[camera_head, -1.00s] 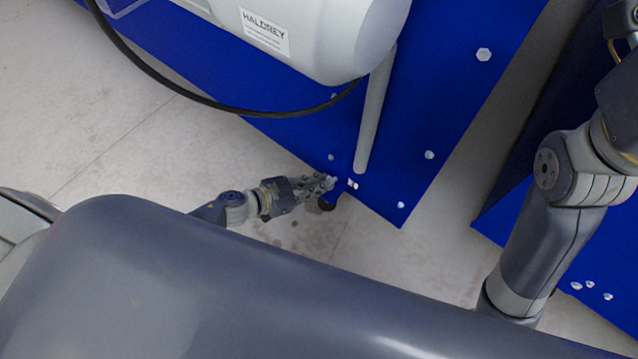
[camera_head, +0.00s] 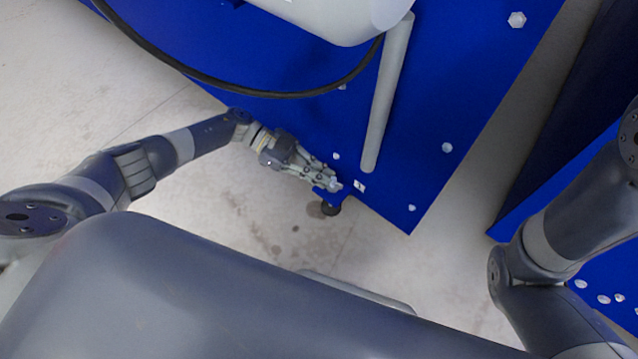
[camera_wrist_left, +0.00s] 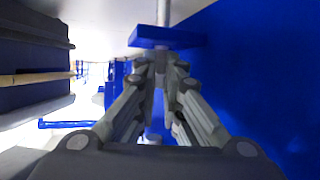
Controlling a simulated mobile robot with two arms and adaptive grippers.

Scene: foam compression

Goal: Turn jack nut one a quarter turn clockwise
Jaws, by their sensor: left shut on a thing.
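My left gripper (camera_head: 328,182) is at the lower corner of the blue machine frame (camera_head: 425,185), beside a blue bracket with a dark round foot (camera_head: 330,207) below it. In the left wrist view its fingers (camera_wrist_left: 163,68) are closed together just at the blue bracket plate (camera_wrist_left: 150,38), from which a grey rod (camera_wrist_left: 165,13) runs. The gripper is shut on jack nut one, which is mostly hidden between the fingertips. I cannot make out the nut's angle. My right gripper is out of view; only part of the right arm shows.
A pale grey machine body (camera_head: 345,15) and a grey bar (camera_head: 388,95) sit on the blue frame. A black cable (camera_head: 250,93) loops above my left forearm. Another blue unit (camera_head: 560,150) stands at the right. Open floor (camera_head: 235,225) lies in front of the frame.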

